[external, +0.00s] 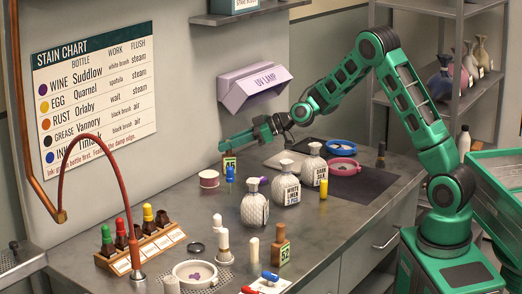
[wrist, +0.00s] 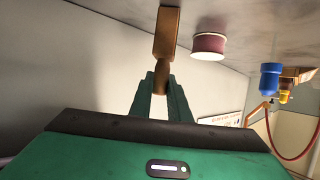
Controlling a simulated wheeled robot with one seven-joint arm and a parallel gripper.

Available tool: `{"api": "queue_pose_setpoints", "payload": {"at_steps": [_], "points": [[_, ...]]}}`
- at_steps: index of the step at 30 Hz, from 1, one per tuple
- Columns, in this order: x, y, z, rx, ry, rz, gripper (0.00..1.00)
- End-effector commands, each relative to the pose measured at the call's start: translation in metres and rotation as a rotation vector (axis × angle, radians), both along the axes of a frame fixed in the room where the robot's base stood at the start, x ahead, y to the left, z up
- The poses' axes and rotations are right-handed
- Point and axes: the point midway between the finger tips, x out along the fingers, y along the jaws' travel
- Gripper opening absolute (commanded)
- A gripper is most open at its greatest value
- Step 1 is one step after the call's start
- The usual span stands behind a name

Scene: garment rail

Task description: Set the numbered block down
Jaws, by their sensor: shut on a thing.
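The numbered block (external: 230,161) has a dark face with yellow figures that look like 45. In the wrist view it is a brown wooden piece (wrist: 165,35) with a narrower neck. My gripper (external: 224,147) is at the left end of my outstretched arm, over the back of the counter. In the wrist view my gripper's green fingers (wrist: 160,85) are shut on the neck. The block's far end points to the grey counter (wrist: 235,12); I cannot tell whether it touches. A similar wooden block marked 52 (external: 281,250) stands at the front.
White bottles (external: 254,208) stand to the right, with a rack of stoppered bottles (external: 140,246) front left. A purple UV lamp box (external: 254,87) juts from the wall.

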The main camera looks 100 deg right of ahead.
Motion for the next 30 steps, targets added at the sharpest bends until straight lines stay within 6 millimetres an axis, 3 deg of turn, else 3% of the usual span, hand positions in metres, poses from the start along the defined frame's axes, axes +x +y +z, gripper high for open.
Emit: {"api": "queue_pose_setpoints", "payload": {"at_steps": [8, 9, 11, 12, 22, 30], "points": [[0.000, 0.000, -0.001, 0.000, -0.001, 0.000, 0.00], [0.000, 0.000, -0.002, 0.000, -0.001, 0.000, 0.18], [0.000, 0.000, -0.001, -0.001, -0.001, -0.001, 0.33], [0.000, 0.000, -0.001, -0.001, -0.001, -0.001, 0.35], [0.000, 0.000, 0.002, -0.001, -0.001, -0.001, 0.35], [-0.036, 0.004, 0.017, -0.001, -0.001, -0.004, 0.35]]}}
